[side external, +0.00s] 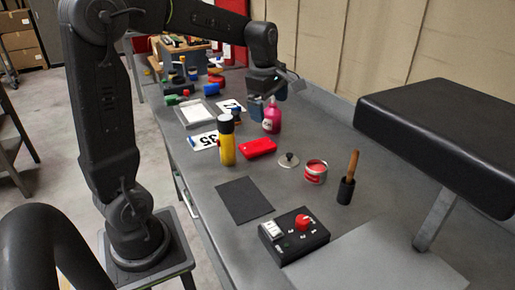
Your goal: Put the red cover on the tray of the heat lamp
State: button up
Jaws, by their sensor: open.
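The red cover (258,148) appears to be the flat, rounded red piece lying on the grey bench, right of a yellow and black bottle. The heat lamp (440,135) appears to be the large black hood on a grey post at the right. A flat grey plate (365,262) at its foot appears to be its tray; its visible surface is bare. My gripper (268,98) points down over the far part of the bench, close to the pink bottle and well beyond the red cover. It is open; its fingertips are small and partly hidden.
The yellow bottle (227,142), pink bottle (271,120), metal lid (289,160), red tin (315,172) and wooden-handled brush in a black holder (347,180) surround the cover. A black mat (244,200) and control box (294,236) lie nearer. Clutter fills the far end.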

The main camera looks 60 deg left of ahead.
jog(key=w+a+f+n+g, duration=0.1)
jog(key=w+a+f+n, duration=0.25)
jog(key=a+n, duration=0.3)
jog(key=n, duration=0.7)
send_over(256, 145)
jog(key=w, duration=0.1)
jog(key=shift+m+g+h, duration=0.25)
jog(key=shift+g+h, duration=0.15)
notch_tip(256, 145, down, 12)
jog(key=shift+w+d+f, duration=0.1)
jog(key=shift+d+f, duration=0.05)
jog(key=shift+f, duration=0.1)
jog(key=shift+s+a+f, duration=0.1)
jog(key=shift+s+f, duration=0.1)
jog(key=shift+f, duration=0.8)
jog(key=shift+s+a+f, duration=0.1)
jog(key=shift+s+f, duration=0.15)
jog(key=shift+f, duration=0.7)
jog(key=shift+s+f, duration=0.2)
jog(key=shift+f, duration=0.8)
